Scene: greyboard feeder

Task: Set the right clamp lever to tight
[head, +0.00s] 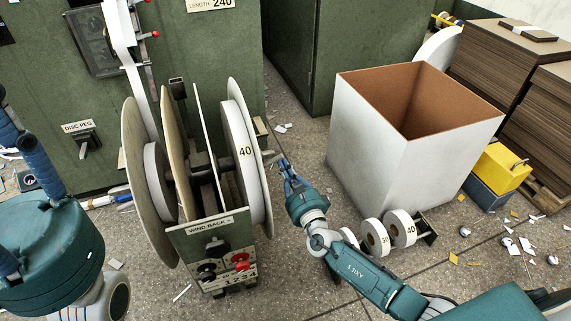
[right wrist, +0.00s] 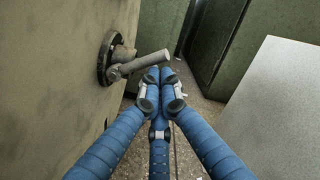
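The right clamp lever (right wrist: 150,64) is a grey rod on a round black hub (right wrist: 106,60), standing out from a pale flat face at the left of the right wrist view. In the head view a small part of it (head: 271,158) shows beside the right reel marked 40 (head: 245,152). My right gripper (right wrist: 159,74) has its blue fingers drawn together, with the tips just below the lever's free end; I cannot tell whether they touch it. It also shows in the head view (head: 281,163). My left gripper (head: 30,150) is cut off by the left edge.
The wind back panel (head: 200,235) with knobs stands below the reels. A white open box (head: 375,150) stands right of my right gripper. Rolls (head: 402,229) lie below it on the floor. Green cabinets (head: 345,50) stand behind. Scraps litter the floor.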

